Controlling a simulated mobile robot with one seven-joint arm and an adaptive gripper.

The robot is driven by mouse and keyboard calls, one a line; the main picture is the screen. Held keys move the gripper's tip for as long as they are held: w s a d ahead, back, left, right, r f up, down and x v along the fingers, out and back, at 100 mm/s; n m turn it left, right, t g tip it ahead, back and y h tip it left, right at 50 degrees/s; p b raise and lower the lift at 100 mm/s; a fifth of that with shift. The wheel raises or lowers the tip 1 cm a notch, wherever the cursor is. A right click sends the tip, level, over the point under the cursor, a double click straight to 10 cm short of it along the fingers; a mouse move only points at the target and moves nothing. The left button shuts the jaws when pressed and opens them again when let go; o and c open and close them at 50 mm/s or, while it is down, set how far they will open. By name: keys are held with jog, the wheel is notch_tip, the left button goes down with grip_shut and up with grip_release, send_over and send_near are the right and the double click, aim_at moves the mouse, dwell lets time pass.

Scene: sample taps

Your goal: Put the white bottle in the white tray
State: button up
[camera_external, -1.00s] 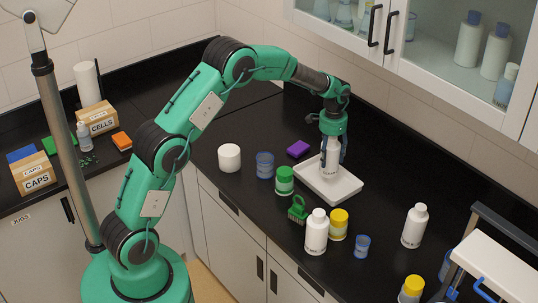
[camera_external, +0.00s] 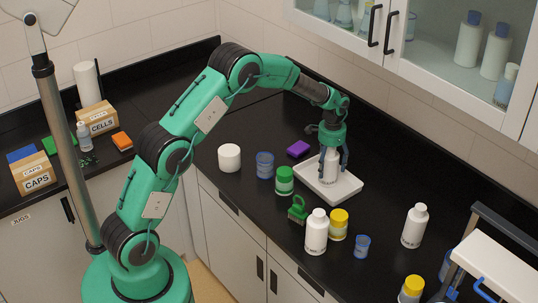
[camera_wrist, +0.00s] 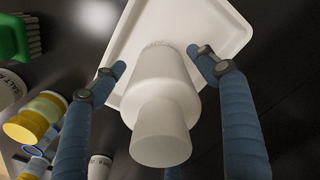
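A white bottle (camera_external: 330,170) stands upright in the white tray (camera_external: 349,190), towards the tray's back left part. In the wrist view the bottle (camera_wrist: 162,95) is seen from above, its narrower cap end towards the camera, with the tray (camera_wrist: 215,25) under it. My gripper (camera_external: 333,163) is over the tray with its blue fingers on either side of the bottle. In the wrist view a gap shows between each finger and the bottle, so my gripper is open around it. The contact of the bottle's base with the tray is partly hidden.
Left of the tray are a green-lidded jar (camera_external: 285,180), a blue beaker (camera_external: 265,165) and a purple block (camera_external: 298,149). In front are a green brush (camera_external: 297,209), another white bottle (camera_external: 316,233) and a yellow-lidded jar (camera_external: 338,224). A further white bottle (camera_external: 414,227) stands to the right.

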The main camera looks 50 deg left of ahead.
dwell(0.3)
notch_tip(320, 180, up, 12)
jog(key=shift+r+p, duration=0.15)
jog(key=shift+p, duration=0.6)
dwell(0.3)
dwell(0.4)
